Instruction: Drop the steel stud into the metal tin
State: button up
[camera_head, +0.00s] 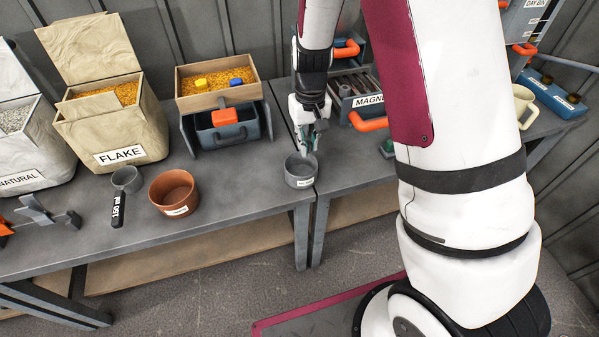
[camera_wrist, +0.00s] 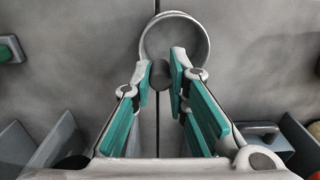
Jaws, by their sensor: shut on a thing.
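The metal tin (camera_head: 300,173) is a small grey round cup with a white label, standing at the front edge of the bench by the seam between two tables. Its rim shows at the top of the wrist view (camera_wrist: 207,42). My gripper (camera_head: 308,147) points down just above the tin. In the wrist view its teal-padded fingers (camera_wrist: 166,76) are shut on the steel stud (camera_wrist: 159,75), a dark grey round end between the tips. The stud overlaps the near side of the rim there. In the head view the stud cannot be made out.
A terracotta pot (camera_head: 174,194) and a 150 ml scoop (camera_head: 126,181) stand left of the tin. A wooden tray (camera_head: 215,98) of yellow pellets sits behind on a dark box. A box labelled MAGNE (camera_head: 368,101) with an orange handle (camera_head: 369,122) is close right of my gripper.

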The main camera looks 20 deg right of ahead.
jog(key=o, duration=0.9)
notch_tip(320, 180, up, 12)
dwell(0.4)
